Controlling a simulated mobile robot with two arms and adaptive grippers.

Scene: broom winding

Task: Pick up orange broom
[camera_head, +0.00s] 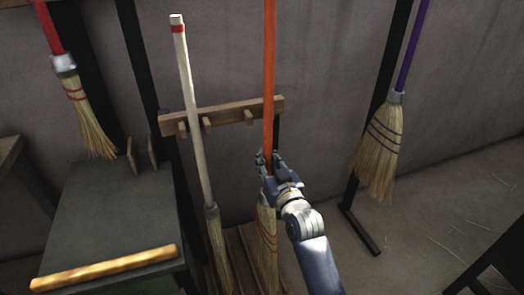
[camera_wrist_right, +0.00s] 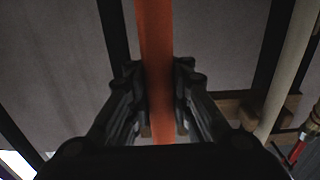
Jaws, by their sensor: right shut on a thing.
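The orange broom (camera_head: 269,75) stands upright in front of a wooden rack, its straw head (camera_head: 266,250) low behind my arm. My right gripper (camera_head: 266,163) is shut on the lower part of its orange handle, a little above the straw head. In the right wrist view the orange handle (camera_wrist_right: 155,60) runs between the two dark fingers of the gripper (camera_wrist_right: 158,85). My left gripper is in neither view.
A white-handled broom (camera_head: 188,100) leans close by on the left, at the wooden peg rack (camera_head: 236,115). A red broom (camera_head: 72,85) hangs at far left and a purple broom (camera_head: 384,140) at right. A dark table (camera_head: 105,215) bears a wooden bar (camera_head: 108,267). Floor at right is mostly clear.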

